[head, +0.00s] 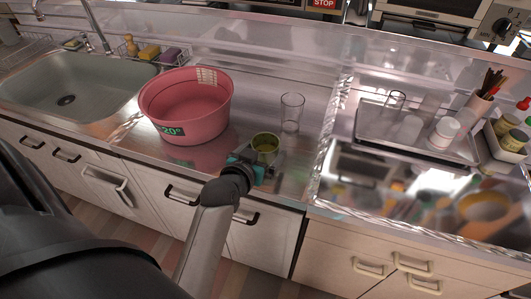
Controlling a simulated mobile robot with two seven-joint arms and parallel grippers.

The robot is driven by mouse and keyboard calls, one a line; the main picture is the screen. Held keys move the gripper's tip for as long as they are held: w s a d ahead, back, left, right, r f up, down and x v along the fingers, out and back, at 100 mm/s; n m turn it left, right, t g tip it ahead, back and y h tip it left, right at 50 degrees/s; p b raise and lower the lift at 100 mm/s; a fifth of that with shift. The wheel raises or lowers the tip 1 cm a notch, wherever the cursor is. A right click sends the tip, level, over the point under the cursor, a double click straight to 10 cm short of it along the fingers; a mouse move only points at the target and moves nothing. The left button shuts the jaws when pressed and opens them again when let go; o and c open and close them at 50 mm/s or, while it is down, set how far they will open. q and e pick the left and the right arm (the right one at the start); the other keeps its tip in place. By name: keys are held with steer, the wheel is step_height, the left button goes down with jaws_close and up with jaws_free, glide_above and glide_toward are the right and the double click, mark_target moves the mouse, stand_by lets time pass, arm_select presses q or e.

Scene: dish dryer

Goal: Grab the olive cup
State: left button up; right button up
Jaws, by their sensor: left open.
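The olive cup (265,142) stands on the steel counter near its front edge, to the right of the pink basin. My left gripper (263,158) is at the cup's near side. Its jaws are open and appear to reach around the lower part of the cup. I cannot tell whether the fingers touch it. The gripper and wrist hide the cup's lower part. My right gripper is not in view.
A pink basin (186,108) stands close on the left and a clear glass (291,112) stands behind the cup to the right. The sink (70,85) is at far left. A tray (372,122) with glasses and a white cup (443,133) is at right.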

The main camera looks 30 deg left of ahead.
mark_target(270, 145)
arm_select(q)
steer(key=b+x, duration=0.1)
steer(key=x, duration=0.3)
steer(key=shift+s+a+f+b, duration=0.15)
steer(key=shift+f+b, duration=0.1)
steer(key=shift+b, duration=0.15)
steer(key=shift+w+f, duration=0.2)
steer(key=shift+w, duration=0.35)
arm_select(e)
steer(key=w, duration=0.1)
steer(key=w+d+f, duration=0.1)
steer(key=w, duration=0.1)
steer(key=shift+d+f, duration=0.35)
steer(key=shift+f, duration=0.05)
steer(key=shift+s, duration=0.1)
arm_select(q)
steer(key=c, duration=1.3)
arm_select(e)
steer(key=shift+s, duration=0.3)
